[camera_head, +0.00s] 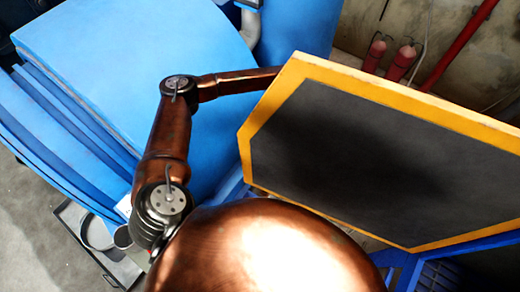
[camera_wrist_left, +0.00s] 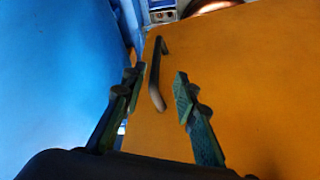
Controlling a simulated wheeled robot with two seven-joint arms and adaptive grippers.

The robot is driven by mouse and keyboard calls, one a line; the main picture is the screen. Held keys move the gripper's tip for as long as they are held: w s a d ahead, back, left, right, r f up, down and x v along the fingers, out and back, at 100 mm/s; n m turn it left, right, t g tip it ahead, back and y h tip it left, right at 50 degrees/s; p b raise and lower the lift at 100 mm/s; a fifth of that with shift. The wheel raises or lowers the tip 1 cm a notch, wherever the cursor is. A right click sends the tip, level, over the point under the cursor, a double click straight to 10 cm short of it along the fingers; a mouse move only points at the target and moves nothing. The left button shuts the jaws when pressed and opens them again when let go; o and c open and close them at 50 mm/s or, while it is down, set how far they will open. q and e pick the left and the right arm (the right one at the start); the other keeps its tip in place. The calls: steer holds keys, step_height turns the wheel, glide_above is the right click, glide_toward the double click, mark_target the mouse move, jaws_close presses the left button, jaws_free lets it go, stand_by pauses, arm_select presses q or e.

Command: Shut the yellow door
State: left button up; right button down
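The yellow door (camera_head: 280,88) stands open on the right of the head view, its inner side a large dark panel in a yellow frame. Its yellow outer face (camera_wrist_left: 240,90) fills the right of the left wrist view. A dark bar handle (camera_wrist_left: 155,75) sits on that face near the door's edge. My left gripper (camera_wrist_left: 157,80) is open, with one finger on each side of the handle in the picture. The fingers look apart from the handle; the depth between them is hard to tell. In the head view my left gripper is hidden behind the door. My right gripper is not in view.
A large blue machine housing (camera_head: 130,60) fills the left. Red fire extinguishers (camera_head: 402,62) and a red pipe (camera_head: 460,42) stand by the wall behind the door. A grey tray (camera_head: 98,240) lies at lower left. My copper-coloured arm link covers the bottom middle.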

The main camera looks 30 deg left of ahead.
arm_select(q)
steer(key=shift+y, duration=0.3)
steer(key=shift+p+x, duration=1)
steer(key=shift+x, duration=3.1)
steer(key=shift+a, duration=0.1)
jaws_close()
steer(key=shift+r, duration=0.1)
